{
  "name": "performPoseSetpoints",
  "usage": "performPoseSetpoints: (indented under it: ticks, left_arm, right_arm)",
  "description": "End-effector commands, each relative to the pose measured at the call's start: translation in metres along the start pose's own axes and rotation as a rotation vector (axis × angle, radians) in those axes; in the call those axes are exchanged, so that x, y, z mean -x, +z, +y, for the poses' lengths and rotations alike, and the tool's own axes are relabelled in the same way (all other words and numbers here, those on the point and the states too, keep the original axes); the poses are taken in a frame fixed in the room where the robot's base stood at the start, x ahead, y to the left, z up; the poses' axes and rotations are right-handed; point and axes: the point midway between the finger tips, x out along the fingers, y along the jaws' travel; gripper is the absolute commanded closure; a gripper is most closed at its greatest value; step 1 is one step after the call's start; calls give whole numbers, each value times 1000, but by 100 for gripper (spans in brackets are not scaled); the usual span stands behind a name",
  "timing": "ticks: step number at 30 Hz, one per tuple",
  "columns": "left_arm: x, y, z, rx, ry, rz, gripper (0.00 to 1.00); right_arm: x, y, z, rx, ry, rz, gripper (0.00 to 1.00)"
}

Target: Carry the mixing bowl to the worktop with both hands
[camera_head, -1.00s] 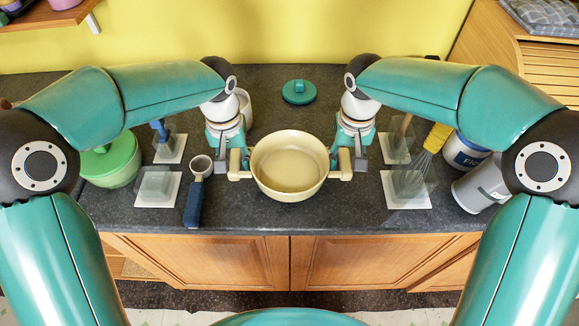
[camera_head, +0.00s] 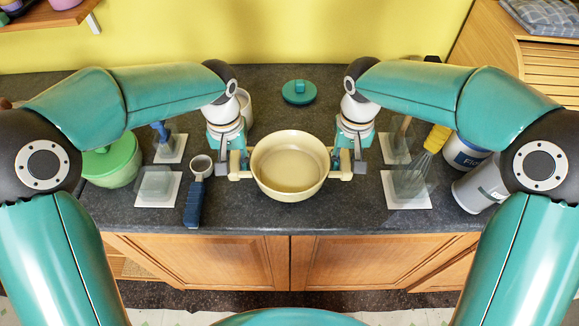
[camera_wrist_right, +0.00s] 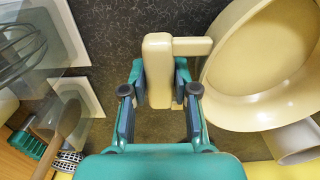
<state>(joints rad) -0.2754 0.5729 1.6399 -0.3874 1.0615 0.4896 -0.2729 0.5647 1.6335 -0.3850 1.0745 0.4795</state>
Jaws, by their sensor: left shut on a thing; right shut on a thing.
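The cream mixing bowl (camera_head: 290,168) is upright and empty at the middle of the dark worktop (camera_head: 262,222), in the head view. It has a bar handle on each side. My left gripper (camera_head: 238,168) is shut on the bowl's left handle. My right gripper (camera_head: 346,166) is shut on its right handle. In the right wrist view, the right gripper's fingers (camera_wrist_right: 160,85) close on both sides of the handle block, and the bowl (camera_wrist_right: 262,65) shows beside it. Whether the bowl touches the worktop or hangs just above it I cannot tell.
A blue-handled scoop (camera_head: 194,200) lies left of the bowl, near a green lidded pot (camera_head: 112,162). A whisk (camera_head: 425,158), a labelled tub (camera_head: 464,152) and a grey canister (camera_head: 480,186) stand right. A teal lid (camera_head: 298,92) lies behind. The worktop in front is clear.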

Motion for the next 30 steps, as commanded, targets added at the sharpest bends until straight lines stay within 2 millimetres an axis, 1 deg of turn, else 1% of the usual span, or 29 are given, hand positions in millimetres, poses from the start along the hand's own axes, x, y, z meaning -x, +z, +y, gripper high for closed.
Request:
performPoseSetpoints:
  ticks: [10, 24, 30]
  left_arm:
    - [8, -1, 0, 0, 1, 3, 100]
    - [46, -1, 1, -1, 1, 3, 100]
    - [52, -1, 1, -1, 1, 2, 100]
  right_arm:
    - [9, -1, 0, -1, -1, 4, 100]
    - [46, 0, 1, -2, -1, 3, 100]
    - [52, 0, 1, -2, -1, 3, 100]
